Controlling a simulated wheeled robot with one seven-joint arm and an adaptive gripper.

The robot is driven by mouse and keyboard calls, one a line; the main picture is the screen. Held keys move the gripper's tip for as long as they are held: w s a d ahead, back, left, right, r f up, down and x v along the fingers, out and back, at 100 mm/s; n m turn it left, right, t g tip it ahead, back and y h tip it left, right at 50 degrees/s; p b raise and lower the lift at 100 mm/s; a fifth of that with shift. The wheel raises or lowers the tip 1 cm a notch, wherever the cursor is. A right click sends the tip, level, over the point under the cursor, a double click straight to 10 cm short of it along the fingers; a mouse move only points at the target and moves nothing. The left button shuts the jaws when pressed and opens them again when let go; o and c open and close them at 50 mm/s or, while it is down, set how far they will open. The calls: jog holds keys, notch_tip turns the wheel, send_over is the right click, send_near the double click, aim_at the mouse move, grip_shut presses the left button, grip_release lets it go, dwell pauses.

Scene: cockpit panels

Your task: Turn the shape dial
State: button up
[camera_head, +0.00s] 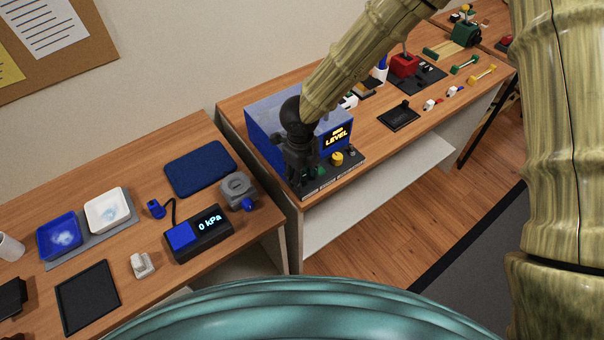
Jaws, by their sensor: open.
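A blue box (262,112) with a lit display (337,136), whose lower word reads LEVEL, stands on the wooden bench. A dark control strip (345,172) runs along its front. On the strip I see a round yellow knob (337,158), a small grey piece to its right and a green piece partly beside my gripper. I cannot tell which of these is the shape dial. My black gripper (303,180) is open, pointing down over the left end of the strip. It hides that end, and I cannot tell whether it touches anything there.
The left bench holds a pressure unit (199,236) reading 0 kPa, a blue pad (200,168) and two small trays. Right of the box are a black plate (398,116), a red box (404,64) and several small parts. A gap separates the benches.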

jog(key=shift+c, duration=0.4)
grip_shut()
jog(key=shift+r+n+p, duration=0.25)
jog(key=shift+n+p, duration=0.35)
jog(key=shift+p, duration=0.35)
jog(key=shift+n+p, duration=0.5)
jog(key=shift+p, duration=0.2)
jog(key=shift+f+n+p, duration=0.2)
jog(key=shift+n+p, duration=0.1)
jog(key=shift+n, duration=0.1)
jog(key=shift+o, duration=0.4)
grip_release()
